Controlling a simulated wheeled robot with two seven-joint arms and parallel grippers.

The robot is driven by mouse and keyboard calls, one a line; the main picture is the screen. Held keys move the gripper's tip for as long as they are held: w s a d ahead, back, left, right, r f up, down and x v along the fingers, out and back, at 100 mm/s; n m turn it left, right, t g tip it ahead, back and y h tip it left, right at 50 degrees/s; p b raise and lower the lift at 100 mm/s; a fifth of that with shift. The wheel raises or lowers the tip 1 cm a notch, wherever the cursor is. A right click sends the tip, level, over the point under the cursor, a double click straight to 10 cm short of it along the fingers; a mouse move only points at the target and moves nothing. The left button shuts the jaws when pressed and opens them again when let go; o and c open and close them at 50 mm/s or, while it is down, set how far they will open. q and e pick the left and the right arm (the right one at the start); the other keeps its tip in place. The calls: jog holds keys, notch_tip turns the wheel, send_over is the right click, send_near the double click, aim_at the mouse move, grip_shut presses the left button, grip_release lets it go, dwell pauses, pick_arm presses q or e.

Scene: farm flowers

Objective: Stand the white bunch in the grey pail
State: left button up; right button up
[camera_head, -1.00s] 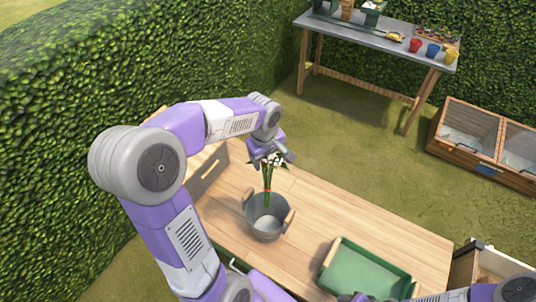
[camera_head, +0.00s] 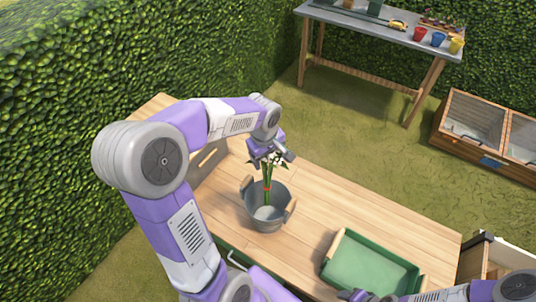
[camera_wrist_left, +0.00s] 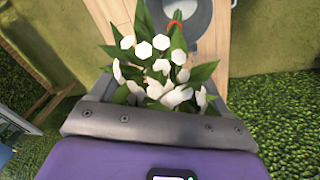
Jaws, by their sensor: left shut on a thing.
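The white bunch (camera_head: 267,180) hangs upright under my left gripper (camera_head: 272,156), with white flowers at the top, green stems and a red-orange band. My left gripper is shut on it near the flowers. The grey pail (camera_head: 266,217) stands on the wooden table with two wooden grips. The stems overlap the pail's opening in the head view; their lower ends appear inside its rim, but whether they touch the bottom cannot be told. In the left wrist view, the white flowers (camera_wrist_left: 158,80) fill the space before the gripper, and the pail (camera_wrist_left: 200,30) shows beyond. My right gripper (camera_head: 357,295) is only partly in view.
A green tray (camera_head: 345,268) with wooden handles sits right of the pail on the wooden table (camera_head: 330,215). A far workbench (camera_head: 375,28) holds small coloured pots. A wooden cold frame (camera_head: 485,135) stands at the right. Bare table lies between pail and tray.

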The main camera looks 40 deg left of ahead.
aim_at(268, 177)
pick_arm(q)
jog(key=shift+f+b, duration=4.95)
jog(key=shift+f, duration=0.95)
pick_arm(e)
jog(key=shift+f, duration=5.2)
pick_arm(q)
jog(key=o, duration=1.6)
jog(key=r, duration=0.2)
jog(key=s+r+p, duration=0.1)
jog(key=r, duration=0.2)
jog(key=r+p, duration=0.1)
jog(key=r, duration=0.1)
jog(key=shift+s+d+r, duration=0.15)
jog(key=shift+r, duration=0.1)
pick_arm(e)
notch_tip(268, 177, up, 2)
jog(key=shift+r, duration=0.1)
jog(key=shift+s, duration=0.1)
